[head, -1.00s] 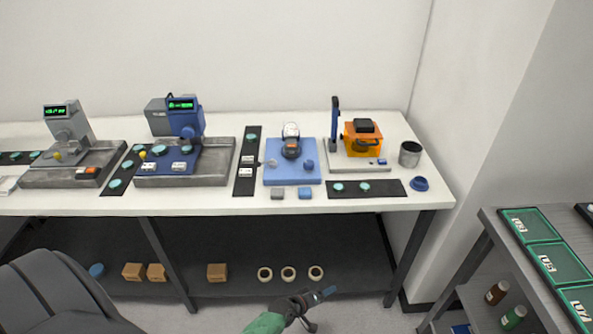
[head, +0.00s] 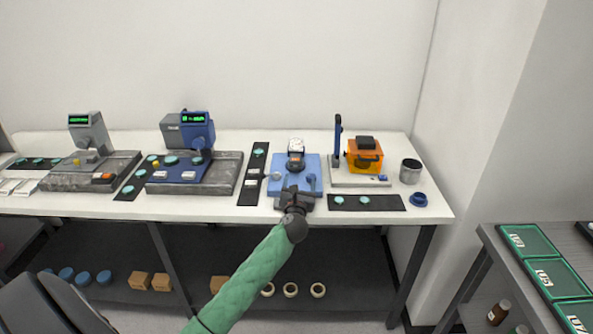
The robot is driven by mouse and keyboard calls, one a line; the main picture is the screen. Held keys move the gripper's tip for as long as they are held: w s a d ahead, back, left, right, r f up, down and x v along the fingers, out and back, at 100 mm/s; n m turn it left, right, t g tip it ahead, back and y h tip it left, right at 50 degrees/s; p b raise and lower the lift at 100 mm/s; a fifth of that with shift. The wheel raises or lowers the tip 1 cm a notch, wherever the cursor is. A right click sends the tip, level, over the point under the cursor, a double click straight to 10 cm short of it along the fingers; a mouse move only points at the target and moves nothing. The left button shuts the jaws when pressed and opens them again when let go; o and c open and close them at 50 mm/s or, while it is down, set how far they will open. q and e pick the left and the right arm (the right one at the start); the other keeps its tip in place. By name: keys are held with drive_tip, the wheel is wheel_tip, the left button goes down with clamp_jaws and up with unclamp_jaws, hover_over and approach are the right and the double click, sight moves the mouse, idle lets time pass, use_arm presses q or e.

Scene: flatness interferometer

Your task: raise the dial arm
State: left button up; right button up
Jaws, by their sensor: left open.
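A dial gauge with a white round face (head: 296,144) and a dark body stands at the back of a light blue base plate (head: 313,163) on the white bench. I take this to be the dial arm's device; the arm itself is too small to make out clearly. A small blue knob (head: 311,180) stands on the plate's right side. My left gripper (head: 292,191) is open at the plate's front edge, in front of the dial gauge. It hides the plate's front middle and most of the small blocks there. I cannot tell whether it touches anything. My right gripper is out of view.
An orange device (head: 365,157) and a thin dark blue post (head: 337,137) stand right of the plate. A black strip (head: 385,203) with teal discs lies at front right, near a grey cup (head: 410,171). Another black strip (head: 247,188) lies left of the plate.

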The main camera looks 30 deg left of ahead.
sight(295, 168)
use_arm(q)
drive_tip(key=a+n+g, duration=0.1)
drive_tip(key=a+n, duration=0.1)
drive_tip(key=n, duration=0.1)
drive_tip(key=shift+w+a+f+g, duration=0.1)
drive_tip(key=shift+w+a+g, duration=0.1)
drive_tip(key=shift+w+g, duration=0.2)
drive_tip(key=shift+w+a+y, duration=0.35)
drive_tip(key=shift+w+y, duration=0.05)
drive_tip(key=shift+w, duration=0.05)
drive_tip(key=p+x, duration=0.2)
drive_tip(key=x, duration=0.3)
drive_tip(key=shift+w+a, duration=0.15)
drive_tip(key=shift+w, duration=0.15)
drive_tip(key=shift+w+a+f, duration=0.1)
drive_tip(key=shift+w+a, duration=0.2)
drive_tip(key=shift+w, duration=0.15)
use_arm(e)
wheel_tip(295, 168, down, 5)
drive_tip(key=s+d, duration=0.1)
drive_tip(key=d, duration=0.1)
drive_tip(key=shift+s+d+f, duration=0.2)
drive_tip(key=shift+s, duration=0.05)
use_arm(q)
drive_tip(key=c, duration=1.3)
drive_tip(key=shift+d, duration=0.1)
drive_tip(key=shift+c, duration=0.2)
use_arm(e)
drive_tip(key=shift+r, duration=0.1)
